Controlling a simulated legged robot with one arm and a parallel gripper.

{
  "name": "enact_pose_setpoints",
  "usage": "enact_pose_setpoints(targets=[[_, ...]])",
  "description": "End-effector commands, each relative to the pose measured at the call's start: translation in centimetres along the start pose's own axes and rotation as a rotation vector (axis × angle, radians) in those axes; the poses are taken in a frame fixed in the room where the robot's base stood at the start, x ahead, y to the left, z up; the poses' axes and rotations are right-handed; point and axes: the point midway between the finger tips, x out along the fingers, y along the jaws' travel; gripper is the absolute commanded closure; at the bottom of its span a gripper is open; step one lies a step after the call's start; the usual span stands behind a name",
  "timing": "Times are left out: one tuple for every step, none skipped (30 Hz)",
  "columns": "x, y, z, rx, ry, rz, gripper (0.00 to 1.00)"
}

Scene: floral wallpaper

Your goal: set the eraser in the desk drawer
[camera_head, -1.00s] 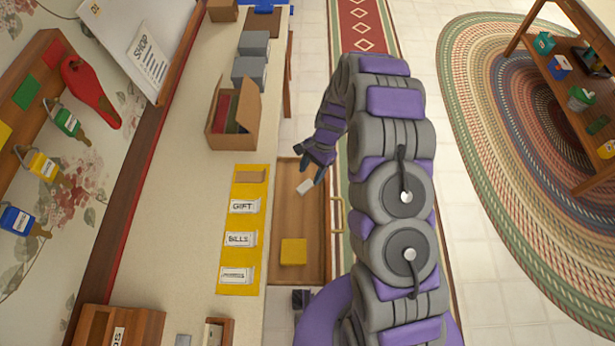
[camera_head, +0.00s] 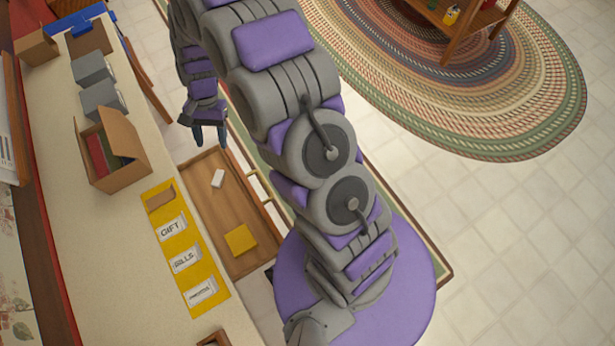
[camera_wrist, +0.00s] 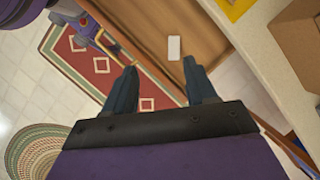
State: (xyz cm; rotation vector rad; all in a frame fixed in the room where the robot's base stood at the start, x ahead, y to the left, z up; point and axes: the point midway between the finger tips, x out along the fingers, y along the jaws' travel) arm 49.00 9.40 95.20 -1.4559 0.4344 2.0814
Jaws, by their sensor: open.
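The white eraser (camera_head: 217,178) lies on the floor of the open wooden desk drawer (camera_head: 208,212), toward the drawer's far end. In the wrist view the eraser (camera_wrist: 174,48) shows beyond my fingertips, apart from them, on the brown drawer bottom (camera_wrist: 205,25). My gripper (camera_head: 209,137) is open and empty, above the drawer's far end. In the wrist view its two dark fingers (camera_wrist: 157,82) are spread with nothing between them.
A yellow block (camera_head: 240,240) lies in the drawer's near end. On the desk stand an open cardboard box (camera_head: 112,150), grey boxes (camera_head: 100,99) and a yellow strip of labelled envelopes (camera_head: 165,205). A braided rug (camera_head: 440,85) covers the floor at right.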

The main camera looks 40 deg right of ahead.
Motion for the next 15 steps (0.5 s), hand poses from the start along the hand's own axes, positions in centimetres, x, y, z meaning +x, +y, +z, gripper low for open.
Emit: enact_pose_setpoints(targets=[[-1.3, 0.4, 0.9, -0.026, 0.010, -0.002, 0.44], [-1.9, 0.7, 1.4, -0.041, 0.013, -0.001, 0.44], [-2.7, 1.2, 2.1, -0.062, 0.017, 0.002, 0.44], [-3.2, 1.5, 2.6, -0.077, 0.021, 0.004, 0.44], [-3.8, 1.9, 3.2, -0.093, 0.024, 0.007, 0.44], [-4.4, 2.5, 3.9, -0.113, 0.028, 0.012, 0.44], [-5.0, 2.8, 4.4, -0.128, 0.032, 0.014, 0.44], [-5.5, 3.2, 5.0, -0.144, 0.038, 0.015, 0.44], [-6.2, 3.7, 5.7, -0.163, 0.042, 0.019, 0.44], [-6.6, 4.2, 6.2, -0.178, 0.045, 0.023, 0.44], [-7.0, 4.6, 6.8, -0.193, 0.049, 0.026, 0.44], [-7.6, 5.3, 7.6, -0.211, 0.053, 0.032, 0.44], [-8.0, 5.7, 8.1, -0.226, 0.056, 0.037, 0.44], [-8.4, 6.2, 8.6, -0.240, 0.061, 0.041, 0.44], [-9.0, 6.8, 9.3, -0.259, 0.068, 0.045, 0.44]])
